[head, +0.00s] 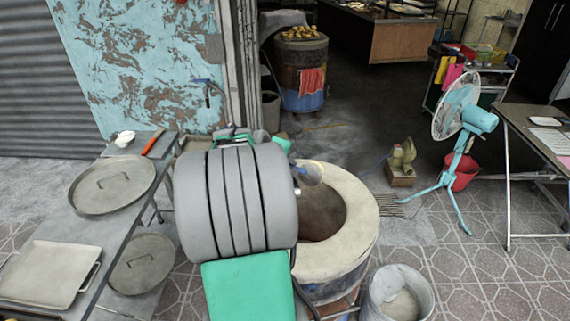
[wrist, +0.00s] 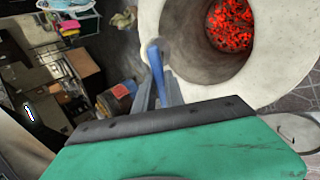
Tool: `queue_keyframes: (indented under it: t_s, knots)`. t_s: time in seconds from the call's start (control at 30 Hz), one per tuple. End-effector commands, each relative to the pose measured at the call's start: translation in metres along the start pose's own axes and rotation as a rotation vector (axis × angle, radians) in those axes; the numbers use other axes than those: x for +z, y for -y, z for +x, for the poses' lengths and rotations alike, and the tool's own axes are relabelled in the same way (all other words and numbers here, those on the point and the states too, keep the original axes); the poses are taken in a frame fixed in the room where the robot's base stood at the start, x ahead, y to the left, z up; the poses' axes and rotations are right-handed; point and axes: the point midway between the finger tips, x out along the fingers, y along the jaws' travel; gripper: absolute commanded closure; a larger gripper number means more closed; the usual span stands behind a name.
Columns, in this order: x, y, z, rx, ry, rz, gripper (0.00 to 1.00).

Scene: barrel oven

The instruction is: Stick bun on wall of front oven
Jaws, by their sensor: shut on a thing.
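The front oven (head: 352,240) is a pale, round-mouthed barrel just right of my arm. The wrist view shows its rim (wrist: 185,30) and glowing red coals deep inside. My gripper (wrist: 160,80) is shut on a blue, handle-like thing (wrist: 154,58), which points towards the oven's rim. In the head view my arm hides most of the gripper. A small grey-blue rounded thing (head: 311,174) with a tan edge shows past the arm, over the left side of the oven's mouth. I cannot tell whether a bun is on it.
A metal table (head: 85,222) at left holds a round lid (head: 113,187), a tray (head: 48,274) and an orange-handled tool (head: 153,142). A bucket (head: 400,295) stands at the oven's front right. A fan (head: 462,115) stands further right. Another barrel oven (head: 302,80) is at the back.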

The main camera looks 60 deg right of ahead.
Motion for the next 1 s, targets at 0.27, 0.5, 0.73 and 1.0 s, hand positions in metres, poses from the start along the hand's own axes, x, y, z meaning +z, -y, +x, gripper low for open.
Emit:
queue_keyframes:
  t_s: [0.27, 0.5, 0.73, 1.0]
  knots:
    - [-0.002, 0.018, 0.026, 0.002, -0.002, -0.001, 1.0]
    - [-0.003, 0.026, 0.038, 0.003, -0.004, -0.002, 1.0]
    - [-0.003, 0.026, 0.037, 0.027, -0.002, 0.0, 1.0]
    - [-0.002, 0.029, 0.04, 0.025, -0.002, 0.0, 1.0]
